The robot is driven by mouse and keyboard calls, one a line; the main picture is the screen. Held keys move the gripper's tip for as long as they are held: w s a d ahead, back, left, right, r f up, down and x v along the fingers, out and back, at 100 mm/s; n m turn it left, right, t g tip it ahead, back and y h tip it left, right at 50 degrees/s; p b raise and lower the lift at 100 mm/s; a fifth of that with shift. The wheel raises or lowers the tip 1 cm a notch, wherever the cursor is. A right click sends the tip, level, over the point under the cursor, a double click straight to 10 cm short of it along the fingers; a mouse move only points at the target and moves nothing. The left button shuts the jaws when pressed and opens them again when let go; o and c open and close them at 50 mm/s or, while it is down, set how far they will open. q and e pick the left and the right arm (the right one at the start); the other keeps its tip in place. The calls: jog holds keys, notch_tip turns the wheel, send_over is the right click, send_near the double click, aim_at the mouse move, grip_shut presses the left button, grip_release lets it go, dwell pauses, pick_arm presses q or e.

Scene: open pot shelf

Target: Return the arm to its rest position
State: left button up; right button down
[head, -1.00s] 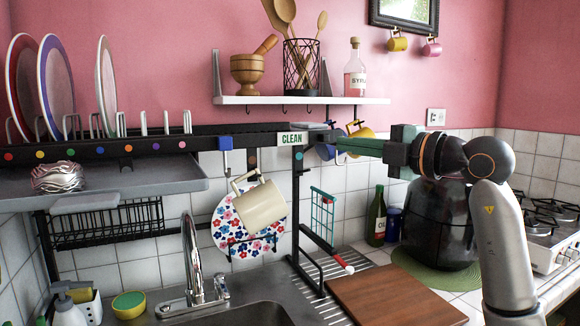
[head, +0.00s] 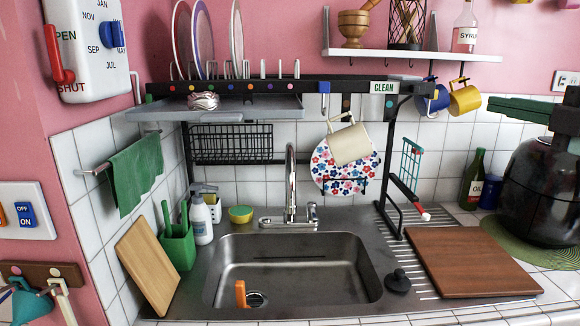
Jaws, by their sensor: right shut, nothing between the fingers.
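A cream mug (head: 349,145) hangs tilted in front of a floral plate (head: 335,178). My left gripper is not in view.
The black rack (head: 345,87) holds upright plates (head: 237,40) at left. Below are the sink (head: 290,262), a cutting board (head: 470,262), and a green bottle (head: 473,178). A shelf (head: 410,54) is above.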

jog(key=a+f+g+y+p, duration=0.1)
jog(key=a+f+y, duration=0.5)
jog(key=f, duration=0.4)
jog(key=a+f+y+p, duration=0.1)
jog(key=a+f+y, duration=0.2)
jog(key=a+f, duration=0.6)
jog(key=s+d+f+m+t+h, duration=0.1)
jog(key=s+f+m+h, duration=0.1)
jog(key=f+m+h, duration=0.5)
jog(key=s+d+f+m+h+p, duration=0.1)
jog(key=s+f+m, duration=0.25)
jog(key=f, duration=0.65)
jog(key=s+d+f+m+t+h, duration=0.1)
jog(key=d+f+m+h, duration=0.1)
jog(key=f+m+h, duration=0.5)
pick_arm(q)
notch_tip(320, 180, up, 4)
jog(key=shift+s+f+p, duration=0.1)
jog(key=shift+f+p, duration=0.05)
jog(key=shift+p, duration=0.2)
pick_arm(e)
jog(key=s+a+f+m+g, duration=0.1)
jog(key=s+f+g, duration=0.3)
jog(key=s+f, duration=0.5)
jog(key=s+a+f+m+g+y, duration=0.1)
jog(key=s+a+f+m+g, duration=0.1)
jog(key=s+f, duration=0.8)
jog(key=shift+a+f+g+y, duration=0.3)
jog(key=shift+a+f+g, duration=0.65)
jog(key=shift+g, duration=0.25)
